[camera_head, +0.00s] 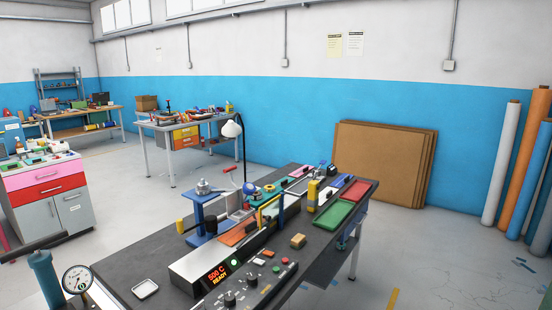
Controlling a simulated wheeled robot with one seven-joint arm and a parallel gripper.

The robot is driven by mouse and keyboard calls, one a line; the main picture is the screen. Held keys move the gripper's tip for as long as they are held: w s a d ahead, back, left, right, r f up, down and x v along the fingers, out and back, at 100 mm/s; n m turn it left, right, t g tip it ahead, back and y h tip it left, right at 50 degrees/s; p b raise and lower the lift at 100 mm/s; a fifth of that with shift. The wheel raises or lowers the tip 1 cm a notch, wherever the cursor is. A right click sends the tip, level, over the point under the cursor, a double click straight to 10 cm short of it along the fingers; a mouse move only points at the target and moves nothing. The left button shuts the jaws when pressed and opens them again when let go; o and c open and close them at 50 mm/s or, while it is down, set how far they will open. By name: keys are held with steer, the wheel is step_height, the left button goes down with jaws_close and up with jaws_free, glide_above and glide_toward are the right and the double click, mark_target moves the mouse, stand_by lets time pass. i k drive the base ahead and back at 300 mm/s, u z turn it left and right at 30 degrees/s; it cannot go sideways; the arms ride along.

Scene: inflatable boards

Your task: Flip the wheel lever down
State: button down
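A workbench (330,228) with a dark top in the foreground carries a machine with a lit display (218,273) reading 500 C READY. A yellow upright bar (261,217) stands to the right, near a blue round part (249,189). I cannot tell for sure which part is the wheel lever. My gripper is not in view.
A pump-like teal cylinder (44,276) with a gauge (77,280) is at the lower left. Green (333,215) and red (357,191) trays lie at the bench's right end. Open floor lies left of the bench.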

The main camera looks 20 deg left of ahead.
mark_target(229, 170)
steer(key=z, duration=0.1)
steer(key=i, duration=1.5)
steer(key=u, duration=1)
steer(key=i, duration=0.85)
steer(key=u, duration=1.15)
steer(key=i, duration=0.25)
steer(key=u, duration=0.2)
